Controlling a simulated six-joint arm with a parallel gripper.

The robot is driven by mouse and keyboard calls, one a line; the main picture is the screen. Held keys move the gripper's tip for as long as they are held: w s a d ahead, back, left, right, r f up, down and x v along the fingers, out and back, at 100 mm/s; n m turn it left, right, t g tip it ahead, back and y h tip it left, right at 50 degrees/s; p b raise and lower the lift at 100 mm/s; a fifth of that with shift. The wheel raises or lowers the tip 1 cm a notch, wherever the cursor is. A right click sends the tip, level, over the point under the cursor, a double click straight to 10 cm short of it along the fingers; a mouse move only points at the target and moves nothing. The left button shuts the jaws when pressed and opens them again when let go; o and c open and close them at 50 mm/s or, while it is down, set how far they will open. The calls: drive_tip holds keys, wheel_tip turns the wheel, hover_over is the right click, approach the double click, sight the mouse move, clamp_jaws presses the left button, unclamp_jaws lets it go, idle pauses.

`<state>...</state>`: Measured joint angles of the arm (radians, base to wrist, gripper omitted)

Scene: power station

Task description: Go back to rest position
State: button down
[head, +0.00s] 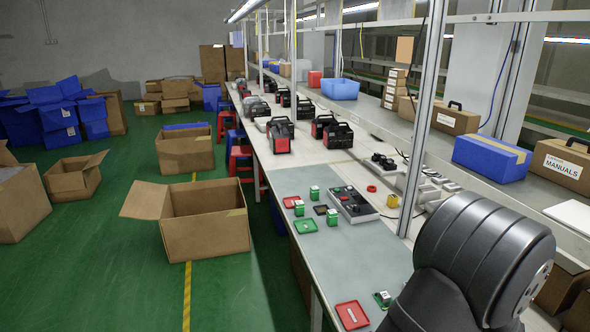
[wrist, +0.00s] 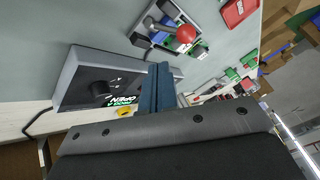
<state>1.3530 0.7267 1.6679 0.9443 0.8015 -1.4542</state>
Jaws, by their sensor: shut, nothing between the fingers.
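My gripper (wrist: 158,88) shows in the wrist view, with its blue-grey fingers together and nothing between them. It is over the bench, in front of a grey box with a black top panel (wrist: 88,80) that carries upside-down lettering. I cannot tell its height above the box. In the head view only my dark arm link shows at the lower right; my gripper is out of that picture.
The workbench (head: 305,180) holds green and white blocks, red and green trays and a grey control box (head: 352,204). Black and red power stations (head: 280,135) stand farther back. A metal post (head: 425,110) and shelf are near my arm. A red ball-topped part (wrist: 186,33) is close in the wrist view.

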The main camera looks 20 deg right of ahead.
drive_tip(key=shift+w+d+f, duration=0.15)
drive_tip(key=shift+d+f, duration=0.75)
drive_tip(key=shift+d, duration=0.25)
